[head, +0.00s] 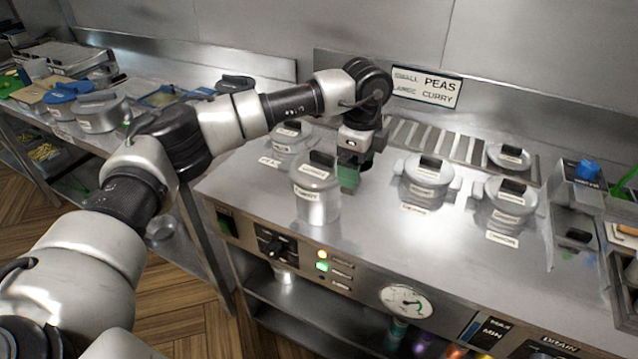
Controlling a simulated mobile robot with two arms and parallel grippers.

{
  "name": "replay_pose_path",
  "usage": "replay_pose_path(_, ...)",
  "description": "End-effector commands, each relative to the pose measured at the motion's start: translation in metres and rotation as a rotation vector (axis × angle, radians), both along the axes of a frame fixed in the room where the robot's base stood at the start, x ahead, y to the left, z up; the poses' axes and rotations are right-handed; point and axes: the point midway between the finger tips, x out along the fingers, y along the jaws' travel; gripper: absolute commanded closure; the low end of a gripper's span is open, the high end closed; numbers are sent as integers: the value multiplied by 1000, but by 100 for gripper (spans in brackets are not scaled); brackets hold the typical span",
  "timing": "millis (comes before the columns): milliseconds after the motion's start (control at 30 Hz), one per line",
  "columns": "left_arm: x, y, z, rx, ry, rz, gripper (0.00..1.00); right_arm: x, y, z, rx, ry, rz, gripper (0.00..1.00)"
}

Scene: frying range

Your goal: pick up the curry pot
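A tall grey lidded pot (317,203) with a black lid knob and pale labels is in the middle of the head view, upright. Its label is too blurred to read, so I cannot confirm it is the curry pot. More of its side shows than on the other pots; I cannot tell whether it is clear of the counter. My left gripper (349,178) points down close against its right side, with a green finger pad showing. The pot hides part of the fingers, so their closure and grip are unclear. My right gripper is not in view.
Similar lidded pots sit behind it (291,137) and to the right (427,182) (503,207) in the steel counter (375,235). A slotted grille (440,141) runs along the back. A sign (427,87) reads small peas, large curry. Knobs and a gauge (406,300) line the front.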

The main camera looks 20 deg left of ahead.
Motion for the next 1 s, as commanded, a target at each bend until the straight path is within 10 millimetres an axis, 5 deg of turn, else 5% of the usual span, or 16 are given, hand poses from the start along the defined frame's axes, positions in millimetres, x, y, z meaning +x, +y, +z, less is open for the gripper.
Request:
replay_pose_path(500,1,0,-58,-3,2,-3,11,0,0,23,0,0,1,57)
replay_pose_path(800,1,0,-65,-3,0,-4,11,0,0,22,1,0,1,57)
replay_pose_path(1000,1,0,-64,-3,0,-4,41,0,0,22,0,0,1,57)
